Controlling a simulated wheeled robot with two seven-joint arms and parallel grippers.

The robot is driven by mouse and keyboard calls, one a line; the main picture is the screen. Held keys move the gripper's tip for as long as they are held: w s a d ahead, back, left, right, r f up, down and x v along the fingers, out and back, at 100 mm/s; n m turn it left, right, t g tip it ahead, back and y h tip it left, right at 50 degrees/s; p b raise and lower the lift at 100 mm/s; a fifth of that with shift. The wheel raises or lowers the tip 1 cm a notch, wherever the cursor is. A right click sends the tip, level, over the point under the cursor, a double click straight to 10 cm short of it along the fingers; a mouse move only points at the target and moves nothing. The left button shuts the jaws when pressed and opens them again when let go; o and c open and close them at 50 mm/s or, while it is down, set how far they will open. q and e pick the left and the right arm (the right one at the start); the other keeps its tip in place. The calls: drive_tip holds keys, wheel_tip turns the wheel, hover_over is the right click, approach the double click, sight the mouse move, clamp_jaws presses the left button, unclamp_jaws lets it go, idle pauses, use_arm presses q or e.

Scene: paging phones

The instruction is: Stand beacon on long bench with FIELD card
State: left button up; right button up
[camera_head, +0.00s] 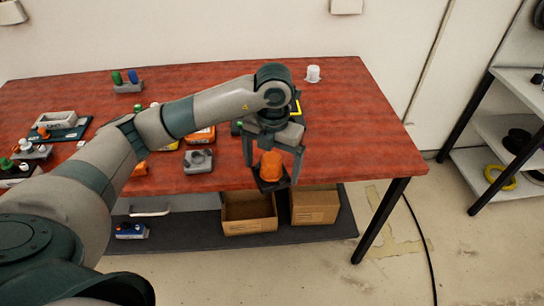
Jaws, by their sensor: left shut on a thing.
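An orange beacon (271,165) with a dark base is held between the fingers of my left gripper (271,178). The gripper points down and is shut on the beacon, at the front edge of a long red-topped bench (352,142). The beacon looks upright and its base shows in front of the bench edge. I cannot tell how high it is above the top. No FIELD card can be read in this view; a yellow-edged item (297,107) is partly hidden behind my left arm. My right gripper is not in view.
A grey block with round recesses (198,161) sits left of the gripper. A white cup-like item (313,74) stands at the back. Several devices crowd the bench's left part. Cardboard boxes (249,212) sit on the lower shelf. The bench's right end is clear. A shelf rack (505,128) stands right.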

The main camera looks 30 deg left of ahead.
sight(269, 186)
use_arm(q)
drive_tip(key=m, duration=0.1)
drive_tip(key=f+m, duration=0.1)
drive_tip(key=m, duration=0.1)
drive_tip(key=s+m, duration=0.1)
drive_tip(key=shift+s+d+f+m, duration=0.1)
drive_tip(key=shift+d+f+m, duration=0.1)
drive_tip(key=shift+f+m, duration=0.2)
drive_tip(key=m, duration=0.1)
drive_tip(key=s+f+m, duration=0.1)
drive_tip(key=m, duration=0.2)
drive_tip(key=shift+s+d+f, duration=0.15)
drive_tip(key=shift+d+f, duration=0.05)
drive_tip(key=shift+f, duration=0.1)
drive_tip(key=m, duration=0.1)
drive_tip(key=s+f+m, duration=0.1)
drive_tip(key=m, duration=0.3)
drive_tip(key=shift+s+d+f, duration=0.15)
drive_tip(key=shift+d+f, duration=0.05)
drive_tip(key=shift+f, duration=0.05)
drive_tip(key=s+d+f+m, duration=0.1)
drive_tip(key=s+f+m, duration=0.2)
drive_tip(key=m, duration=0.8)
drive_tip(key=s+d+f+m, duration=0.1)
drive_tip(key=s+f+m, duration=0.2)
drive_tip(key=m, duration=0.8)
drive_tip(key=shift+s+d, duration=0.15)
drive_tip(key=shift+s, duration=0.55)
drive_tip(key=shift+f, duration=0.1)
